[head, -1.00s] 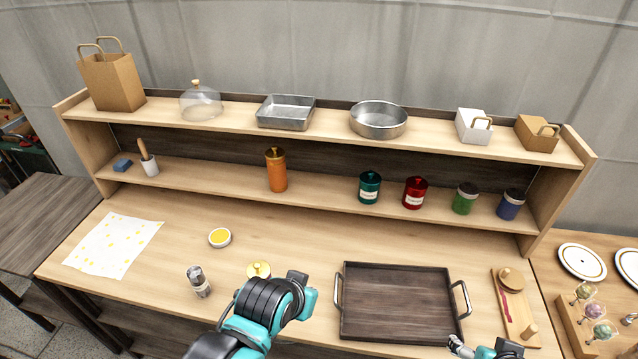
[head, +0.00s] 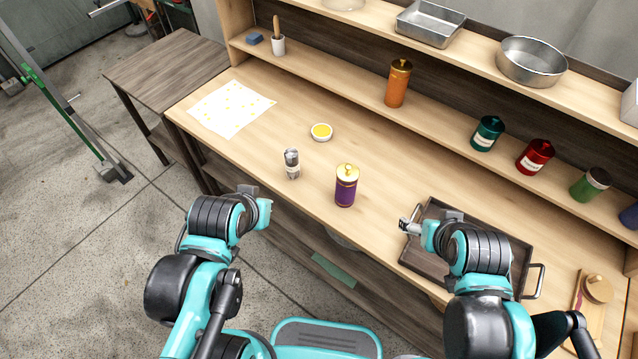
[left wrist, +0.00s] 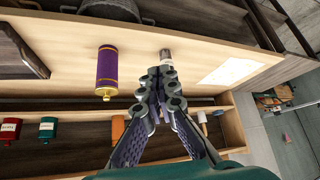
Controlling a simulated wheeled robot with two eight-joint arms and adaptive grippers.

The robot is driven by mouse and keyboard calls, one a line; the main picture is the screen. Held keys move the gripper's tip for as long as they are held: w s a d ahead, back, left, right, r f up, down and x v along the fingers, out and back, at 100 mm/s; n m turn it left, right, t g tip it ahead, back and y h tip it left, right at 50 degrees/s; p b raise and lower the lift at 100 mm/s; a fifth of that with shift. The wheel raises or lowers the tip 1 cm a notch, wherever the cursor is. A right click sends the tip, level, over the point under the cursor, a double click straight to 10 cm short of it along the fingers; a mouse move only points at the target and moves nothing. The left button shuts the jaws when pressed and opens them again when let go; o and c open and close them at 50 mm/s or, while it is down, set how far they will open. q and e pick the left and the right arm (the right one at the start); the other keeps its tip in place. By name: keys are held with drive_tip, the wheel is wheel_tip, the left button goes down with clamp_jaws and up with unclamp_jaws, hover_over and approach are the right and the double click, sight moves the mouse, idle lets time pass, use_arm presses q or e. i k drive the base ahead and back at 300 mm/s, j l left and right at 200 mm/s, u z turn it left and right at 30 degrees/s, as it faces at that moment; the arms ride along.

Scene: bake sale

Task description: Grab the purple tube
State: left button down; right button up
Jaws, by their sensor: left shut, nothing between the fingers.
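The purple tube (head: 346,187), with gold bands and a gold lid, stands upright near the front edge of the counter. In the left wrist view the purple tube (left wrist: 107,70) lies left of my fingers, apart from them. My left gripper (head: 264,208) is in front of the counter edge, left of the tube. In the left wrist view its fingers (left wrist: 161,72) are together and empty, pointing towards the silver-topped shaker. My right gripper (head: 407,228) is over the left side of the dark tray, right of the tube; its fingers are too small to judge.
The dark tray (head: 522,253) is to the right. An orange canister (head: 398,84) stands on the shelf behind. The counter between tube and shelf is clear.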

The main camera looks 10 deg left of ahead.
sight(345, 193)
drive_tip(key=i+j+z, duration=0.1)
drive_tip(key=j+z, duration=0.15)
drive_tip(key=z, duration=0.2)
drive_tip(key=i+j+z, duration=0.1)
drive_tip(key=j+z, duration=0.15)
drive_tip(key=z, duration=0.2)
